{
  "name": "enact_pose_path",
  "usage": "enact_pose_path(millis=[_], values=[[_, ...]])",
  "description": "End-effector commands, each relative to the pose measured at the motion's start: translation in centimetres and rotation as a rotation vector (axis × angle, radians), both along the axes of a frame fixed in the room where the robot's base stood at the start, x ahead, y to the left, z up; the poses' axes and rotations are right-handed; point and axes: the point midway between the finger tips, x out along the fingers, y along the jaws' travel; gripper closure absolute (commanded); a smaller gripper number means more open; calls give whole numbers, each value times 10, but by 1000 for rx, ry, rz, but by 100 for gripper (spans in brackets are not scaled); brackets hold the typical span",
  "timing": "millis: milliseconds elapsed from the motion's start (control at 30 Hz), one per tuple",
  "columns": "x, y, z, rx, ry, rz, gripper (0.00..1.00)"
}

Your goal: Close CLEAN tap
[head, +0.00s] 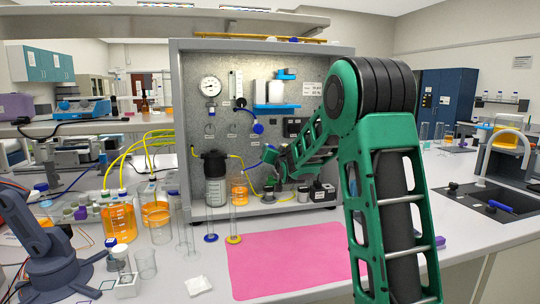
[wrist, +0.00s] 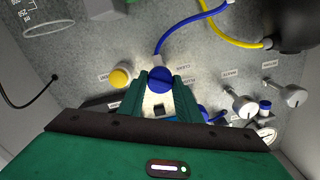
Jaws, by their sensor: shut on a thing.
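The CLEAN tap (wrist: 158,74) has a round blue knob on the grey panel, with a blue tube running from it and a small label beside it that appears to read CLEAN. My gripper (wrist: 160,85) has its green fingers on either side of the blue knob and is shut on it. In the head view my gripper (head: 270,158) is low at the panel, with my arm reaching in from the right. The tap is hidden there behind the gripper, and its exact turn angle is hard to read.
A yellow knob (wrist: 120,76) sits close to my gripper on the panel. Silver valves (wrist: 243,107) stand to the other side. A dark-capped filter housing (head: 215,178) and an orange-filled beaker (head: 239,193) stand nearby. A pink mat (head: 285,262) lies in front.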

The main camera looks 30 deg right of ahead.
Motion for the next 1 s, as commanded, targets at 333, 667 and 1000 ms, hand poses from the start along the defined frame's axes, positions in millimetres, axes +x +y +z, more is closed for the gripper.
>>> enact_pose_path(millis=[333,667,1000], values=[[-1,-1,-2,316,-88,-1,92],[-1,-2,-3,612,-172,-2,92],[-1,-2,-5,855,-240,-4,92]])
